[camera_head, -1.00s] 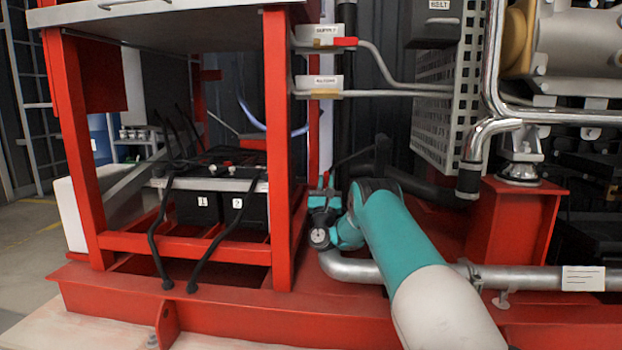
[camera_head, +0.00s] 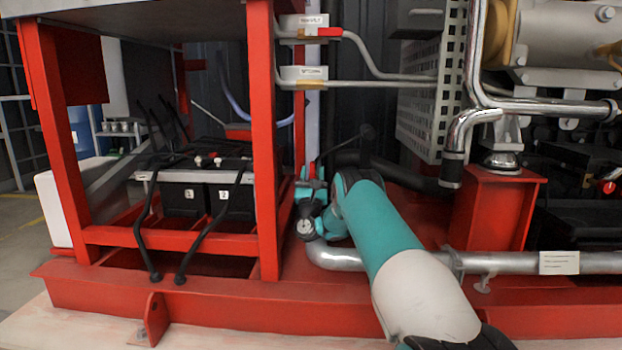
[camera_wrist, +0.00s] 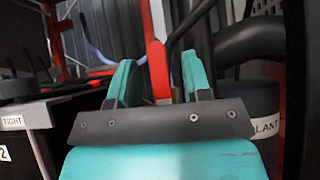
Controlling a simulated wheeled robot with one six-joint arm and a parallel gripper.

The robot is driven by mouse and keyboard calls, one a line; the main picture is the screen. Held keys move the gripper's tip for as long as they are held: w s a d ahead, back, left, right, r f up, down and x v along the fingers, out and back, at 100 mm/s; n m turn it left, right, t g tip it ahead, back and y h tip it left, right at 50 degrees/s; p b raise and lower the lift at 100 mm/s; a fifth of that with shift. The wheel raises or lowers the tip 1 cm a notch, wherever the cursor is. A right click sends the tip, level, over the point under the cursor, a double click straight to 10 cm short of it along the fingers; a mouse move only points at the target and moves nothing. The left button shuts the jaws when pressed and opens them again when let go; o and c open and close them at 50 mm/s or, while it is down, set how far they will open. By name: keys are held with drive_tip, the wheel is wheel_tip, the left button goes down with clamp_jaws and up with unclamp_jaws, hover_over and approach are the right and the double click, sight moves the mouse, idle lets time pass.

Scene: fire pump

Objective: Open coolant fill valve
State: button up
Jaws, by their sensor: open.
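In the wrist view, a bright red upright piece, seemingly the valve lever (camera_wrist: 158,72), stands between the two teal fingers of my gripper (camera_wrist: 156,85). The fingers are open, with a gap on each side of it; contact cannot be told. A dark cylinder with a label ending in "LANT" (camera_wrist: 266,126) stands to the right, partly hidden by my gripper. The valve body is hidden.
The red frame post (camera_head: 262,150) is close to the left of my gripper. Batteries (camera_head: 205,200) with black cables sit inside the frame. A silver pipe (camera_head: 340,258) runs below my arm.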

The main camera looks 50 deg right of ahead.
drive_tip(key=b, duration=0.1)
drive_tip(key=f+b, duration=0.1)
drive_tip(key=b, duration=0.1)
drive_tip(key=shift+s+a+f, duration=0.2)
drive_tip(key=shift+a+f, duration=0.1)
drive_tip(key=shift+a, duration=0.05)
drive_tip(key=shift+s+a+b, duration=0.2)
drive_tip(key=shift+a+b, duration=0.1)
drive_tip(key=shift+b, duration=0.55)
drive_tip(key=s+a+b, duration=0.4)
drive_tip(key=s+a, duration=0.3)
drive_tip(key=a, duration=0.2)
drive_tip(key=shift+r, duration=0.35)
